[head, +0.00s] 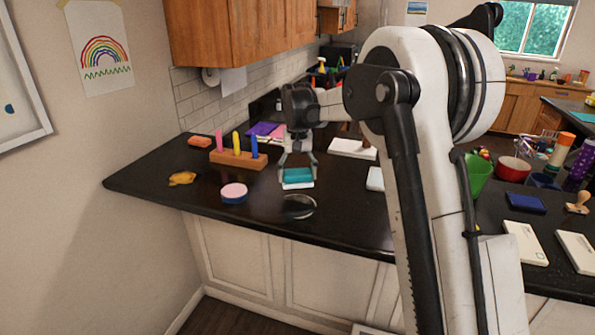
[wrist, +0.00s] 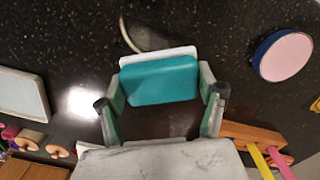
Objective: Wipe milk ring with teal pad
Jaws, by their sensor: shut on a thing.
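My gripper (head: 297,168) is shut on the teal pad (head: 298,175), a teal block with a white layer underneath. In the wrist view the pad (wrist: 160,80) sits between the two fingers of my gripper (wrist: 163,95). The milk ring (head: 313,212) is a thin pale ring on the dark counter, just in front of the pad in the head view. In the wrist view only an arc of the ring (wrist: 126,37) shows, beyond the pad's white edge; the pad hides part of it. I cannot tell whether the pad touches the counter.
A pink-topped blue round container (head: 234,192) stands left of the ring. A white tray (wrist: 22,95) is on the other side. Counter (head: 150,185) is clear at the front left.

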